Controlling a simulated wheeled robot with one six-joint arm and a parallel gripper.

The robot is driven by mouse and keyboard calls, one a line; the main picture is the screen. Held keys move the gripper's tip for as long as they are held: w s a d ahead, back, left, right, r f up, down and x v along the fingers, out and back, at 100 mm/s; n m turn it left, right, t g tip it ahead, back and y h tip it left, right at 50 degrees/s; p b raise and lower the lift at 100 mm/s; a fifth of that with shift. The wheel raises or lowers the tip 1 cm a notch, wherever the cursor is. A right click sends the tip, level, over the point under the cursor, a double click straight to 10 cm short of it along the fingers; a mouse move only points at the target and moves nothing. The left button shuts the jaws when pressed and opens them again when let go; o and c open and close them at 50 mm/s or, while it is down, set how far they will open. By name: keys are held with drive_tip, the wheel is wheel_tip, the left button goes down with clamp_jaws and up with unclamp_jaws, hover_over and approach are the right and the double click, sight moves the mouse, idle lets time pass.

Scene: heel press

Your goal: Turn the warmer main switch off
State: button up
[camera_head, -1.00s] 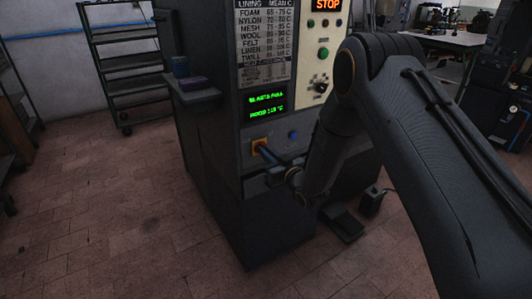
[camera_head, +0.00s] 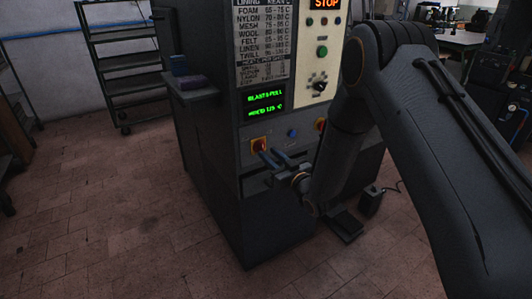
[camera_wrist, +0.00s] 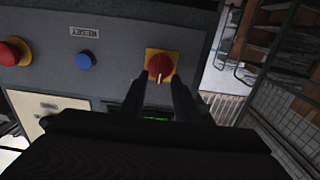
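The main switch (camera_head: 258,144) is a red rotary knob on a yellow plate at the lower left of the machine's front panel. In the wrist view, where the panel appears upside down, the knob (camera_wrist: 161,65) shows clearly, its white mark pointing down the picture. My gripper (camera_head: 270,154) is in front of the panel, just below and right of the switch.
A blue button (camera_head: 292,133) and a red mushroom button (camera_head: 320,124) sit right of the switch. A lit green display (camera_head: 264,104) is above. A side shelf (camera_head: 194,90) juts out left of the machine, and a pedal (camera_head: 345,224) lies on the floor.

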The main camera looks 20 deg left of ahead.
sight(263, 149)
drive_tip(key=v, duration=0.4)
drive_tip(key=shift+w+a+f+b, duration=0.1)
drive_tip(key=shift+b, duration=0.5)
drive_tip(key=b, duration=0.4)
drive_tip(key=shift+w+a+f, duration=0.1)
drive_tip(key=shift+w+f, duration=0.05)
drive_tip(key=shift+f, duration=0.1)
drive_tip(key=shift+b, duration=0.5)
drive_tip(key=shift+x, duration=3.85)
drive_tip(key=shift+r, duration=0.15)
clamp_jaws()
